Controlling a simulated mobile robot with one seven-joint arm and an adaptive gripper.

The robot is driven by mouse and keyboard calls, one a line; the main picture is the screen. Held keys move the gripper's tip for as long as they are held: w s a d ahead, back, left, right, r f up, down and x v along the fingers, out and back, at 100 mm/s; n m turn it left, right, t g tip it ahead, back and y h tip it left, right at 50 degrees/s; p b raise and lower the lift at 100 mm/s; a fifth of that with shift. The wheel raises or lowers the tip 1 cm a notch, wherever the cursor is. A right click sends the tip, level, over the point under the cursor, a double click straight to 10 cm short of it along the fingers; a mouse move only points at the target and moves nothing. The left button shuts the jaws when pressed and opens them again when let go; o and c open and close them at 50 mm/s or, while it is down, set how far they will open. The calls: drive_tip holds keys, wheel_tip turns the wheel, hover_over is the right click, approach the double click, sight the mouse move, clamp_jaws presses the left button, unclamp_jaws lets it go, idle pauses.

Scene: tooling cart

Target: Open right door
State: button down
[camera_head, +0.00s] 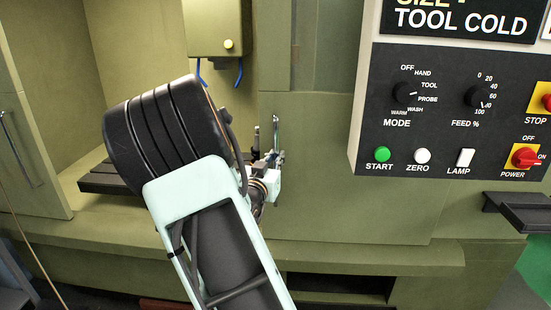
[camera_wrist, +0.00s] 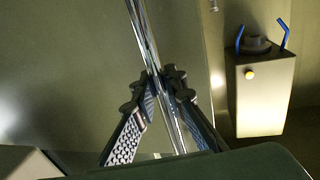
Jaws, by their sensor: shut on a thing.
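The right door (camera_head: 350,190) is a plain olive-green panel to the right of the machine opening in the head view. It fills the left of the wrist view (camera_wrist: 70,65). Its handle is a shiny chrome bar (camera_wrist: 141,28) running from the top of the wrist view down between my fingers. My gripper (camera_wrist: 164,92) is shut on this bar, one finger on each side. In the head view my gripper (camera_head: 270,162) is at the door's left edge, small and partly hidden by my arm.
The opening left of the right door shows a green box with blue hoses (camera_head: 218,28), also in the wrist view (camera_wrist: 265,95). A dark slotted table (camera_head: 105,180) lies below. A left door with a handle (camera_head: 25,150) stands far left. A control panel (camera_head: 450,110) juts out at right.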

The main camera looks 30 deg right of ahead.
drive_tip(key=s+d+b, duration=0.1)
drive_tip(key=s+d, duration=0.1)
drive_tip(key=s+d+b, duration=0.2)
drive_tip(key=d, duration=0.1)
drive_tip(key=shift+f, duration=0.1)
drive_tip(key=shift+w+a, duration=0.25)
drive_tip(key=c, duration=2)
unclamp_jaws()
drive_tip(key=shift+o, duration=0.2)
drive_tip(key=v, duration=1.2)
